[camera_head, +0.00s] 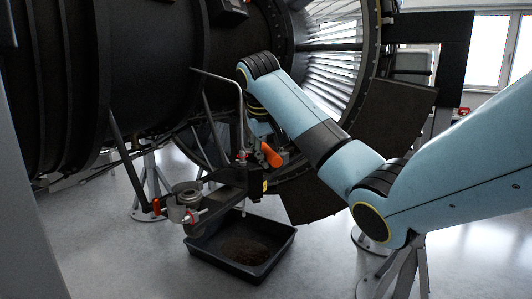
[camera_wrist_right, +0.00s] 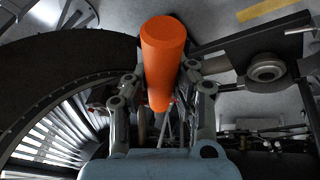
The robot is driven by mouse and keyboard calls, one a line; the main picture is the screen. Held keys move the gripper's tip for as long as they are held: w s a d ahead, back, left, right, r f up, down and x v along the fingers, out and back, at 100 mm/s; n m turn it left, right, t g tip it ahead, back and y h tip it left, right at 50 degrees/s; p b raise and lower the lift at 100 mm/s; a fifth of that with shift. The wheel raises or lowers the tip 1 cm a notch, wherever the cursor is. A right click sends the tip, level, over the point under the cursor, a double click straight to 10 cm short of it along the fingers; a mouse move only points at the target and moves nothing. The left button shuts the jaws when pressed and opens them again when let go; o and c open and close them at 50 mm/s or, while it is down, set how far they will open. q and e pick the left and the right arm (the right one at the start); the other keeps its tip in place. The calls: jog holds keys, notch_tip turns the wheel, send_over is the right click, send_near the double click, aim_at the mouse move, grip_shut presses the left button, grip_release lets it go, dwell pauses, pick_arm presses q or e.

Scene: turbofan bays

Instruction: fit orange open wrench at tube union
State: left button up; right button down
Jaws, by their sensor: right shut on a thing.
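The orange open wrench (camera_head: 271,155) shows in the head view as a short orange handle just below my right wrist. In the right wrist view the orange handle (camera_wrist_right: 163,50) runs between the two fingers of my right gripper (camera_wrist_right: 162,88), which is shut on it. The wrench's open jaw end is hidden or too small to make out. A thin bent grey tube (camera_head: 241,110) comes down left of the wrench to a small fitting with red (camera_head: 241,154), perhaps the tube union. I cannot tell whether the wrench touches it. My left gripper is not in view.
The dark engine casing (camera_head: 150,70) fills the upper left. A bracket (camera_head: 229,194) with a round metal fitting (camera_head: 187,195) stands below the wrench. A black drip tray (camera_head: 205,255) lies on the floor. A dark panel (camera_head: 395,115) hangs behind my right arm.

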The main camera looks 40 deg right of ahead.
jog(key=shift+f+n, duration=0.1)
jog(key=shift+n, duration=0.2)
jog(key=shift+f, duration=0.55)
jog(key=shift+s+f, duration=0.1)
jog(key=shift+f, duration=0.15)
jog(key=shift+a+f, duration=0.1)
jog(key=shift+f, duration=0.2)
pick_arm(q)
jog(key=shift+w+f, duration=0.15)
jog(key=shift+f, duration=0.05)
pick_arm(e)
jog(key=shift+f, duration=2.3)
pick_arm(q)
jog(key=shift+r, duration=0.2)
